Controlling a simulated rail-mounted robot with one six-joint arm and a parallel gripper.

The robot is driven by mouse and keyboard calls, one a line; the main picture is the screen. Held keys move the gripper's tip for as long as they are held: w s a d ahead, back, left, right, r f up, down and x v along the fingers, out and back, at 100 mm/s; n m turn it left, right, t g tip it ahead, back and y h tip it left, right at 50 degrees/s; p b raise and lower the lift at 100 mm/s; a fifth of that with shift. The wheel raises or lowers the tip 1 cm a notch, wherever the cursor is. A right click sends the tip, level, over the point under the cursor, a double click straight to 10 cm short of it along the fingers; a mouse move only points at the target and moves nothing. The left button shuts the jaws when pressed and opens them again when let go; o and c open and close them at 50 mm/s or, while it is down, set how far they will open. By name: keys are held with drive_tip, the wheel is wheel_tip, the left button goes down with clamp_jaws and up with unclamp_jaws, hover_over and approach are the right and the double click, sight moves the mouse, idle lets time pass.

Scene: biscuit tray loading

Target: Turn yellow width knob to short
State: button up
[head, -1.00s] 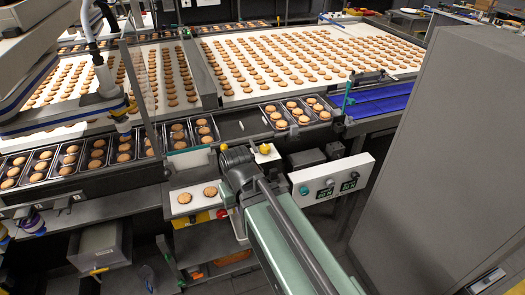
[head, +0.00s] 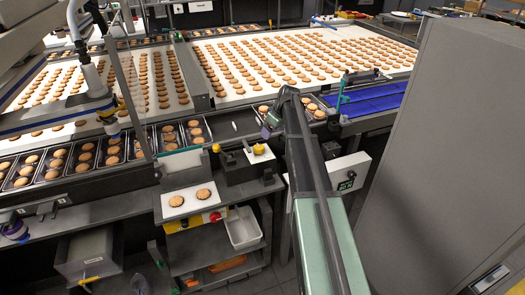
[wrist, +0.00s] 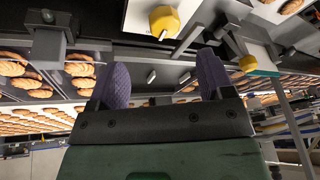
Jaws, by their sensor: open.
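A yellow knob (head: 258,148) sits on a small white plate on a dark box beside the conveyor. In the wrist view a yellow knob (wrist: 164,20) on a white plate, with a small dark mark below it, shows at the top, beyond my fingers. I cannot read any width or short label. My gripper (wrist: 163,62) is open and empty, its purple fingers apart and clear of both knobs. In the head view its purple fingers are small, above and right of the first knob.
Biscuits in dark trays (head: 85,157) run along the conveyor's front edge. A white plate with two biscuits (head: 189,201) lies below the knobs, near a red button (head: 215,217). A white bin (head: 242,228) stands lower. A large grey cabinet (head: 450,150) blocks the right.

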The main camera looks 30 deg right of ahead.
sight(259, 147)
drive_tip(key=w+a+f+n+b, duration=0.1)
drive_tip(key=f+b, duration=0.2)
drive_tip(key=w+a+f+b, duration=0.1)
drive_tip(key=f+b, duration=0.2)
drive_tip(key=w+a+f+n+b, duration=0.1)
drive_tip(key=f+b, duration=0.2)
drive_tip(key=b, duration=0.1)
drive_tip(key=shift+w+a+f+n, duration=0.25)
drive_tip(key=shift+w+f+n, duration=0.05)
drive_tip(key=shift+w+f, duration=0.05)
drive_tip(key=shift+r, duration=0.15)
drive_tip(key=c, duration=0.9)
